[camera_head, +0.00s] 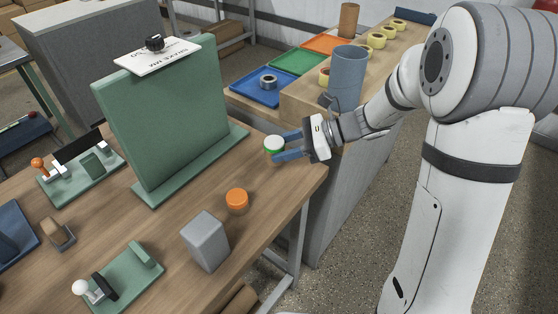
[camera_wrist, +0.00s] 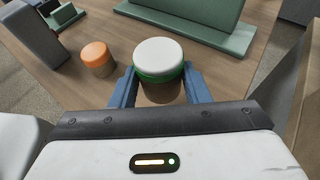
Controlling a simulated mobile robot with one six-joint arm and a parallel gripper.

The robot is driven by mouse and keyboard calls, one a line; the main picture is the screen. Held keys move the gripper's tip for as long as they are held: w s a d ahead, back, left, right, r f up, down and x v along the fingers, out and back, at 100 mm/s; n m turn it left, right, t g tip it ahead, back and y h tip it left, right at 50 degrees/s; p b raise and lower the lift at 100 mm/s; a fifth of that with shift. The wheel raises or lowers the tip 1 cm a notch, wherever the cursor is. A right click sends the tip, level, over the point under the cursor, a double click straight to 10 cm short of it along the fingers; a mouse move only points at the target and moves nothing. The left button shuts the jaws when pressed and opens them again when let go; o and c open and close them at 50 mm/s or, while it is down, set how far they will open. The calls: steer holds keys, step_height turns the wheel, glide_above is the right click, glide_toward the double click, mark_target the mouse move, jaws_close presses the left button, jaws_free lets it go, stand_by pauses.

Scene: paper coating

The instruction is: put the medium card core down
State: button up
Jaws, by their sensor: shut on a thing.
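The medium card core, as I take it, is a short brown cylinder with a green band and a white top (camera_wrist: 159,58). In the head view its white and green top (camera_head: 273,145) shows at the right edge of the wooden table (camera_head: 270,205). My gripper (camera_wrist: 158,88) is shut on it, with one blue finger at each side; it also shows in the head view (camera_head: 285,147). The core is upright. I cannot tell whether its base touches the table.
An orange-topped core (camera_head: 237,200) and a grey block (camera_head: 205,240) stand nearer the front. A green upright board (camera_head: 165,115) stands left of my gripper. Blue (camera_head: 248,88), green (camera_head: 297,61) and orange (camera_head: 328,44) trays lie behind, beside a blue-grey cylinder (camera_head: 347,75).

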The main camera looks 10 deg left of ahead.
steer(key=shift+f, duration=2.1)
steer(key=shift+b, duration=0.3)
steer(key=shift+f, duration=0.25)
steer(key=o, duration=0.9)
steer(key=shift+o, duration=0.2)
steer(key=shift+r, duration=0.1)
